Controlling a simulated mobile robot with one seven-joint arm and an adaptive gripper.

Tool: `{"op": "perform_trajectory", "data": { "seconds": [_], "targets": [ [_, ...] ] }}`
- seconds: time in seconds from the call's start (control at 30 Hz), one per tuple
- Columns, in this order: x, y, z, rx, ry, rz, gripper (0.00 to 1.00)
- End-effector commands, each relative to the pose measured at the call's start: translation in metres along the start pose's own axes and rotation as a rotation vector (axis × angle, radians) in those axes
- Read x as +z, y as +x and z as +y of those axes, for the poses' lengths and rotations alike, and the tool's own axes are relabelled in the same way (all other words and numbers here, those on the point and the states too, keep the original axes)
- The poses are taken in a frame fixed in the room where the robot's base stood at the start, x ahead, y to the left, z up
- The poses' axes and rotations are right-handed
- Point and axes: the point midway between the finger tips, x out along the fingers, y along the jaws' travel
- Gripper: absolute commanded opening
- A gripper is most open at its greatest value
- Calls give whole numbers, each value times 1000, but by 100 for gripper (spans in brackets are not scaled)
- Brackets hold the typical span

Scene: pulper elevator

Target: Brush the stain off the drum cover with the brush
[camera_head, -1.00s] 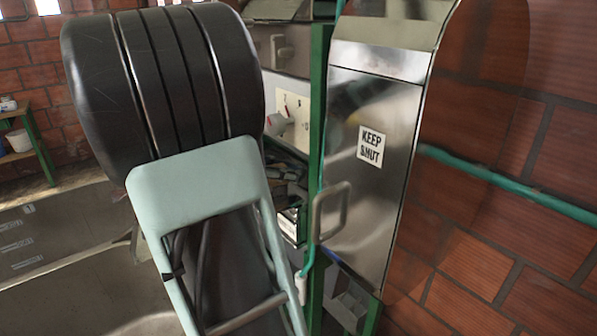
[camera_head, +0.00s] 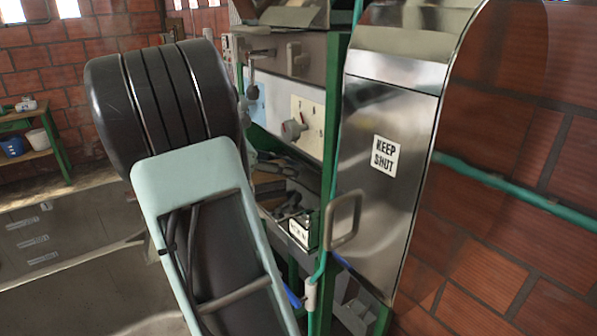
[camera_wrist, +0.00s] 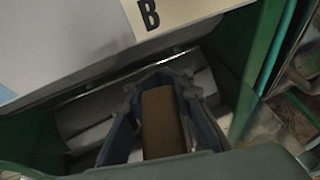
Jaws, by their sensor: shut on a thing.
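In the wrist view my gripper (camera_wrist: 160,82) points down into a recess of the machine. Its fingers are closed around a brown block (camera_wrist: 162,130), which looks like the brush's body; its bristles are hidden. Pale, rounded metal surfaces (camera_wrist: 88,112) lie beyond and beside the fingertips; I cannot tell whether they belong to the drum cover. I can make out no stain. In the head view my arm hides part of the machine, and dark shapes in its opening are too unclear to tell as gripper or brush.
A tall metal panel marked KEEP SHUT (camera_head: 384,157) with a handle (camera_head: 343,220) stands right of the opening. A cream plate with a knob (camera_head: 293,130) is above it. A green pipe (camera_head: 500,183) runs along the brick wall.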

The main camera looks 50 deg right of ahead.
Motion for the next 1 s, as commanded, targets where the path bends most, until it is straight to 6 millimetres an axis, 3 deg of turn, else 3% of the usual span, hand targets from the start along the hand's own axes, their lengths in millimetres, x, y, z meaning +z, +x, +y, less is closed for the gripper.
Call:
{"op": "perform_trajectory", "data": {
  "seconds": [0.63,1.0],
  "targets": [
    [-1,-8,35,1,0,1,0],
    [-1,-8,37,0,0,1,0]
  ]
}}
